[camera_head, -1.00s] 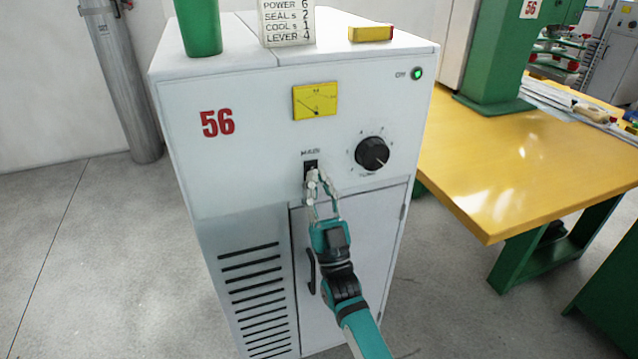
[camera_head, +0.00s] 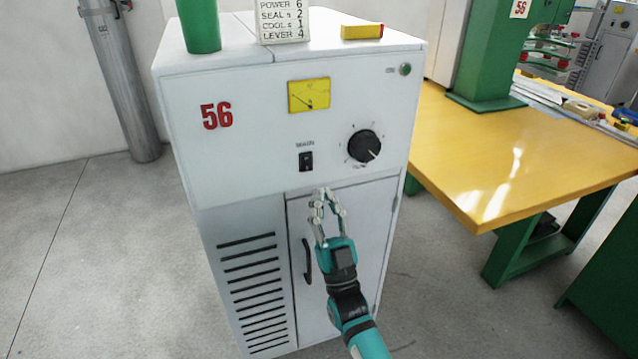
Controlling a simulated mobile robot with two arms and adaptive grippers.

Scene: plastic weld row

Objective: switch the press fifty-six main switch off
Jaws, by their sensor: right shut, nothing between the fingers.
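The white press cabinet (camera_head: 255,125) bears a red 56 on its front. Its main switch (camera_head: 306,161) is a small black rocker under the label MAIN, below the yellow meter (camera_head: 309,95). The green lamp (camera_head: 405,69) at the upper right of the panel looks dark, unlit. My right gripper (camera_head: 326,193) is shut and empty, below the switch and apart from it, in front of the cabinet door. My left gripper is not in view.
A black knob (camera_head: 364,146) sits right of the switch. A green cup (camera_head: 199,27), a lettered card (camera_head: 283,22) and a yellow-red box (camera_head: 361,32) stand on the cabinet top. A yellow table (camera_head: 505,150) is to the right. A grey cylinder (camera_head: 122,85) stands at the left.

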